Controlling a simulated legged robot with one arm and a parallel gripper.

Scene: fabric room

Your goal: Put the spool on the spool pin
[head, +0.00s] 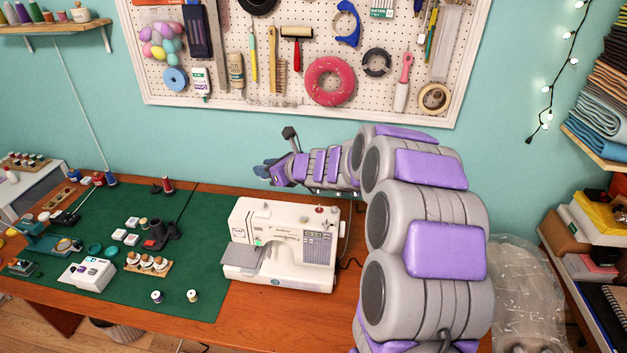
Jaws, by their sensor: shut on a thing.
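My gripper (264,173) is at the far left end of my arm, above and behind the white sewing machine (262,262). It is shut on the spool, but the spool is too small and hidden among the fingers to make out. The spool pin cannot be told apart clearly. Small fittings stand on the machine's top, one of them reddish (320,210) at the right end. My gripper is apart from the machine, in front of the teal wall.
A green cutting mat (197,268) with several spools and small tools covers the table's left part. A dark stand (160,236) is left of the machine. A pegboard (215,85) hangs behind. Shelves with folded fabric (608,95) are at the right.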

